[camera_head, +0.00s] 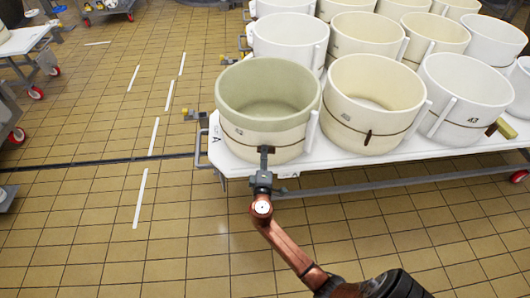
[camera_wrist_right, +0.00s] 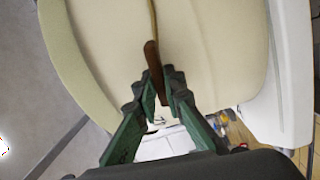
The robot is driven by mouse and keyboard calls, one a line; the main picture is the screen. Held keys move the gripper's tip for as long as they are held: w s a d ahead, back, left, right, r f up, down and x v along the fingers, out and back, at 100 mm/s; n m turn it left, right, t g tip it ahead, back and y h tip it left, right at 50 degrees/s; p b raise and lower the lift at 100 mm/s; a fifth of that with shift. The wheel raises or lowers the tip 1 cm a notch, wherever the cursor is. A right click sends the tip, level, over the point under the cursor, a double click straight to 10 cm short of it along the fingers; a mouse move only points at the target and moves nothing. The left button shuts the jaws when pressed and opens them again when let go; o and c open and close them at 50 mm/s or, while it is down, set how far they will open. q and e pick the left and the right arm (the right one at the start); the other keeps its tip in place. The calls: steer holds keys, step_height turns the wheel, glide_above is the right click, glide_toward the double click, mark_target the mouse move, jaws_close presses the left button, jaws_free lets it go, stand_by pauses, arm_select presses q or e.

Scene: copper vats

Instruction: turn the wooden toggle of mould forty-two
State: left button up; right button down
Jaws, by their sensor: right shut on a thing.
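The pale round mould (camera_head: 285,137) at the front left corner of the table has a cord around it and a small number tag, too small to read surely. It also fills much of the right wrist view (camera_wrist_right: 215,50). Its brown wooden toggle (camera_wrist_right: 152,57) shows upright on the cord there. My right gripper (camera_head: 266,154) is at the mould's front wall. In the right wrist view, its green fingers (camera_wrist_right: 159,92) are shut on the toggle's lower end. The gripper hides the toggle in the head view. My left gripper is not in view.
Another mould (camera_head: 370,95) with its own dark toggle (camera_head: 368,138) stands close on the right, and several more moulds stand behind. The white table (camera_head: 345,158) has a metal rail (camera_head: 400,186) below.

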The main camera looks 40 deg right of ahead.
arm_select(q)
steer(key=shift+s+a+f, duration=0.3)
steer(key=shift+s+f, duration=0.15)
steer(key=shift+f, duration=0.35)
arm_select(e)
steer(key=shift+n, duration=0.7)
steer(key=c, duration=2)
jaws_free()
steer(key=v, duration=1.2)
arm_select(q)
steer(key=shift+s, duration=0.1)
